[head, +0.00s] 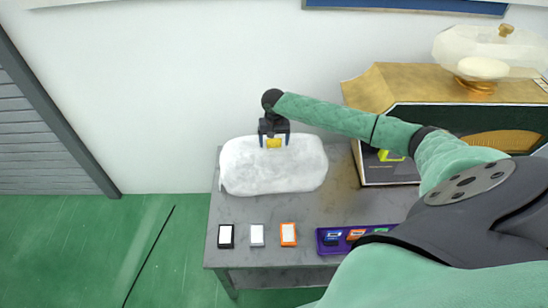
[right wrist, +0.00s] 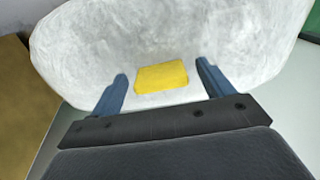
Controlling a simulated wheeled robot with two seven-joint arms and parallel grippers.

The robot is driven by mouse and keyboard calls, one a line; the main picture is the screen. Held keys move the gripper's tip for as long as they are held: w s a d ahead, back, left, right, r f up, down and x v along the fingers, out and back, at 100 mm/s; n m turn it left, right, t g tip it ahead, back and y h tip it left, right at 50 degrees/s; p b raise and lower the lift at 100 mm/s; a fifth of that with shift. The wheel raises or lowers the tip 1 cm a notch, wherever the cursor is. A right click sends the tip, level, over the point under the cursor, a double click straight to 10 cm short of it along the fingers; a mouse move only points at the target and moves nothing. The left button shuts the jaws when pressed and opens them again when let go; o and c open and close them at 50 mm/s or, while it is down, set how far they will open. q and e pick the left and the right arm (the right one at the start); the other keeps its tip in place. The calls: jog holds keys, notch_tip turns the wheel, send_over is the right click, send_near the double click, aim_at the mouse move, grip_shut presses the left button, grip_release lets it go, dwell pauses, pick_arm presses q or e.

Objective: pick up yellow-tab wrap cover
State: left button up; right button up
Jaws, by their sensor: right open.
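The wrap cover (head: 265,172) is a white, rounded, crinkled block on the grey table. Its yellow tab (head: 273,143) is on the top near the back edge in the head view. The white cover (right wrist: 170,40) fills the upper part of the right wrist view, with the yellow tab (right wrist: 162,76) near its lower edge. My right gripper (head: 273,138) is at the tab, with its fingers apart on either side of it. In the right wrist view the open jaws (right wrist: 160,88) straddle the tab without visibly touching it. My left gripper is not in view.
The grey table (head: 340,195) has black, white and orange-framed cards (head: 288,234) along its front. A purple tray (head: 328,250) with small coloured items is at front right. A gold and black display case (head: 400,90) with a glass perfume bottle (head: 484,52) stands at right. A wall is behind.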

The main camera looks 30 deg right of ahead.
jog(key=c, duration=1.4)
